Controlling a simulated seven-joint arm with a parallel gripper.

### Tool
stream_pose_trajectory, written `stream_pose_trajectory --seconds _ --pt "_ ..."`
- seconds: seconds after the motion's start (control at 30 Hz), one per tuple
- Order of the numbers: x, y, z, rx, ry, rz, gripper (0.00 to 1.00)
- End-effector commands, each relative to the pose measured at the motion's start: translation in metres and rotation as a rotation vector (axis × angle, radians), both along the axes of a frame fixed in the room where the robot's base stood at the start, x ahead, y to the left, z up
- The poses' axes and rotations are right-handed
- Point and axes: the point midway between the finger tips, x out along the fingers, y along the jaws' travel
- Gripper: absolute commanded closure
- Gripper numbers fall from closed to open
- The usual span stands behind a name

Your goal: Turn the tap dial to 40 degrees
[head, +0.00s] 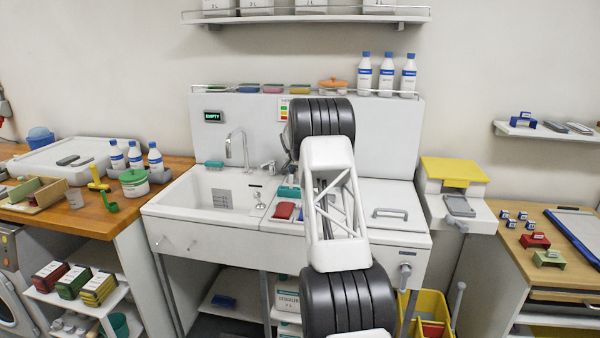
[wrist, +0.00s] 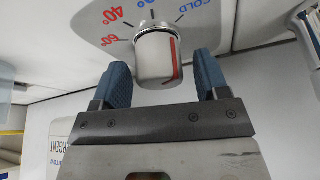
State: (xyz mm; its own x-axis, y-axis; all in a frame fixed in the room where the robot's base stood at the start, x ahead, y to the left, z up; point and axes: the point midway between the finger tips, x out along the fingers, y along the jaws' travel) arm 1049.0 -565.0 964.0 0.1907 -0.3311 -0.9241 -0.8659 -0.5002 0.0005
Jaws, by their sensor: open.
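The tap dial (wrist: 157,58) is a silver-white round knob with a red line on its side, in the wrist view. The panel (wrist: 85,22) behind it carries a red 60° mark, a red 40° mark, a partly cut-off blue degree mark and a blue COLD mark. The red line sits on the right side of the knob, towards the COLD side rather than 40°. My gripper (wrist: 162,82) is open, with one blue finger on each side of the knob. I cannot tell whether either finger touches it. In the head view my arm hides the gripper and dial.
A chrome fitting (wrist: 307,28) is close on the right in the wrist view. In the head view, a sink (head: 212,196) with a tall tap (head: 236,148) stands left of my arm. Several bottles (head: 387,76) line the ledge behind. A yellow bin (head: 430,308) stands lower right.

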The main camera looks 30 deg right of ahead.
Motion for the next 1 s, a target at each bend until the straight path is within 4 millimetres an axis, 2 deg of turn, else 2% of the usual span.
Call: stream_pose_trajectory --seconds 0.33,0.67,1.0 --pt "0.0005 -0.0006 -0.001 -0.001 -0.001 0.0 0.32" --pt "0.0005 -0.0004 -0.0009 -0.001 -0.001 0.0 0.8" --pt "0.0005 -0.0006 -0.0001 -0.001 -0.002 0.032 0.8"
